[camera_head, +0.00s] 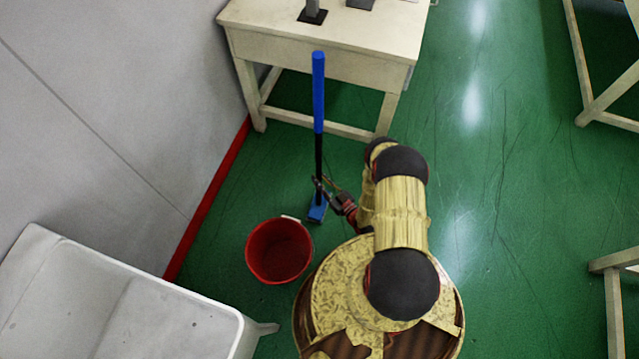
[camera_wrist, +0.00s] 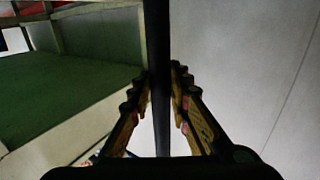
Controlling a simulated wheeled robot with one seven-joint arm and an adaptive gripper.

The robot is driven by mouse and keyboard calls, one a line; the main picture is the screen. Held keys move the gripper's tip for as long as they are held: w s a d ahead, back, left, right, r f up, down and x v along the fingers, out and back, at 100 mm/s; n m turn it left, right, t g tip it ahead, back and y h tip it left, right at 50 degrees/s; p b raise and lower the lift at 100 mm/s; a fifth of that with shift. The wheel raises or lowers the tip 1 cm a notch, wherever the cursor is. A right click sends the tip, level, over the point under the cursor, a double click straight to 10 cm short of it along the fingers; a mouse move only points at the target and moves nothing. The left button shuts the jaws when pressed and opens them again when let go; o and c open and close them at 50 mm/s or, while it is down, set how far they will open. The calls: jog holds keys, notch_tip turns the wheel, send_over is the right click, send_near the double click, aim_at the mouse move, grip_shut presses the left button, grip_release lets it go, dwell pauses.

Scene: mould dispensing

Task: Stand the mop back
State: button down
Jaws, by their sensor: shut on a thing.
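The mop (camera_head: 318,95) stands close to upright in the head view, with a blue upper handle, a black lower shaft and a blue head (camera_head: 317,210) low down near the green floor. I cannot tell whether the head touches the floor. My gripper (camera_head: 320,187) is at the lower black shaft, a little above the head. In the wrist view, the dark shaft (camera_wrist: 158,60) runs vertically between the two fingers of my gripper (camera_wrist: 161,85), which are closed on it from both sides. The mop's head is out of the wrist view.
A red bucket (camera_head: 279,251) stands on the floor just left of the mop head. A pale table (camera_head: 300,50) is behind the mop, and a grey wall (camera_head: 120,100) is at the left. A white basin (camera_head: 200,300) is at the lower left. Open green floor (camera_head: 500,200) lies to the right.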

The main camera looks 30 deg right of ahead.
jog(key=f+b, duration=0.1)
jog(key=f, duration=0.2)
jog(key=shift+w+d+f+b, duration=0.1)
jog(key=shift+w+f+b, duration=0.2)
jog(key=shift+w+b, duration=0.05)
jog(key=c, duration=1.7)
grip_release()
jog(key=shift+f, duration=0.15)
jog(key=shift+o, duration=0.2)
jog(key=p+v, duration=0.3)
jog(key=v, duration=0.9)
jog(key=shift+s, duration=0.1)
